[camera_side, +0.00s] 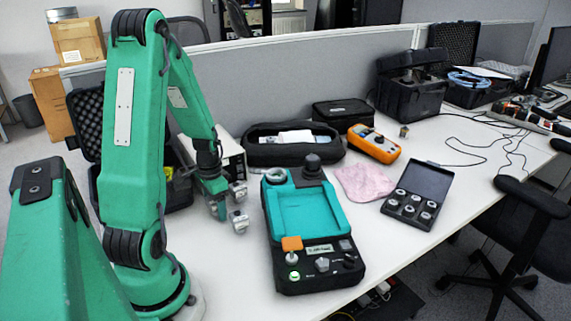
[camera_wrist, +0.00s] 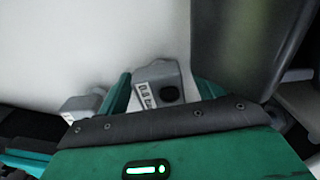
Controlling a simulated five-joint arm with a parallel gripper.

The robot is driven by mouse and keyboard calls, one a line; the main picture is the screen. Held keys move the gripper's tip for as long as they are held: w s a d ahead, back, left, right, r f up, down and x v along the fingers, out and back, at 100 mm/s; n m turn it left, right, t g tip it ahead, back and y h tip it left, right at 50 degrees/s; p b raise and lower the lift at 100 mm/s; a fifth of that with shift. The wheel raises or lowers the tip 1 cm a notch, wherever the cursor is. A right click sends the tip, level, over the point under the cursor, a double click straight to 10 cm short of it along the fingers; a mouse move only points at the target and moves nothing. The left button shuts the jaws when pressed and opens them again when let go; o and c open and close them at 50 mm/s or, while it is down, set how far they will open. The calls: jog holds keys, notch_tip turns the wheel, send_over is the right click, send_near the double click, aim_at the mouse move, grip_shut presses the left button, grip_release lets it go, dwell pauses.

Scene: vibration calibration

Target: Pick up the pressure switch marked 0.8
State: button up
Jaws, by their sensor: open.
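A grey pressure switch (camera_wrist: 172,78) with a white label reading 0.8 bar and a dark round port sits between my gripper's green fingers in the wrist view. My gripper (camera_wrist: 163,95) is open around it; I see no clear contact on both sides. In the side view my gripper (camera_side: 216,200) is low over the white table, left of the teal device. Small grey fittings (camera_side: 239,221) and (camera_side: 238,189) show beside the fingers there; I cannot tell which is the 0.8 one. Another grey switch (camera_wrist: 80,107) lies left of the fingers in the wrist view.
The teal and black calibrator (camera_side: 306,212) stands right of my gripper. A black case (camera_side: 417,195) holds several round fittings. An orange meter (camera_side: 374,143), a pink cloth (camera_side: 363,182) and a black pouch (camera_side: 292,146) lie behind. The front table between arm and calibrator is clear.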

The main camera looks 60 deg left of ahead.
jog(key=shift+c, duration=0.5)
jog(key=c, duration=1.1)
jog(key=shift+r, duration=0.2)
jog(key=shift+r, duration=0.8)
jog(key=r, duration=0.2)
jog(key=shift+w+d+r, duration=0.15)
jog(key=shift+d+r, duration=0.15)
jog(key=w+d+r, duration=0.1)
jog(key=d+r, duration=0.1)
jog(key=d, duration=0.1)
jog(key=w+d+r, duration=0.1)
jog(key=d+r, duration=0.1)
jog(key=d, duration=0.2)
jog(key=w+d+r, duration=0.1)
jog(key=d+r, duration=0.1)
jog(key=d, duration=0.1)
jog(key=shift+w+d+r, duration=0.15)
jog(key=shift+d+r, duration=0.1)
jog(key=shift+d, duration=0.05)
jog(key=shift+r, duration=0.15)
jog(key=shift+r, duration=1.85)
